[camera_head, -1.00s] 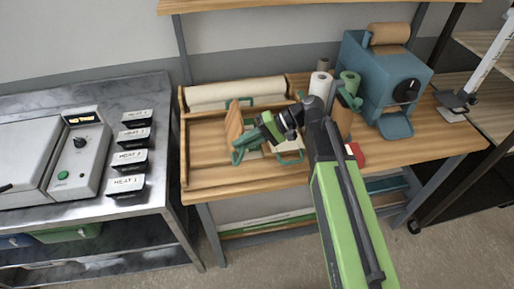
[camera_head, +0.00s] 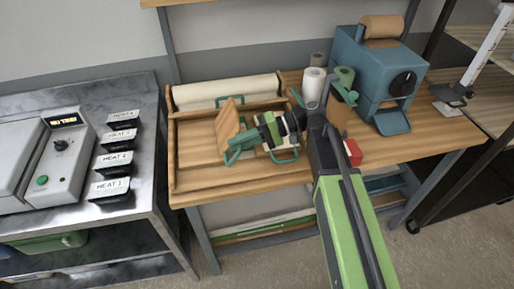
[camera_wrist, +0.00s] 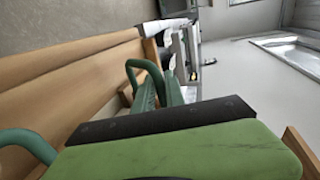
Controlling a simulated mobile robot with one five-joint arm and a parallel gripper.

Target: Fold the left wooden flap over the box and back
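The left wooden flap (camera_head: 229,122) stands raised and tilted on the wooden tray (camera_head: 190,185). A green looped handle (camera_head: 236,157) shows at its lower edge. A second green loop (camera_head: 287,157) shows to the right, by a whitish piece, perhaps part of the box (camera_head: 280,146), mostly hidden by my arm. My gripper (camera_head: 250,138) is close to the flap's right side. I cannot tell whether it touches the flap. In the wrist view, wood (camera_wrist: 75,78) fills the left side, with green loops by it. The finger opening is not clear.
A cream roll (camera_head: 228,91) lies along the tray's back. White and green rolls (camera_head: 314,86) and a blue dispenser (camera_head: 372,75) stand right of the tray. A red item (camera_head: 353,152) sits by my arm. Black HEAT-labelled blocks (camera_head: 112,162) sit on the left metal bench.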

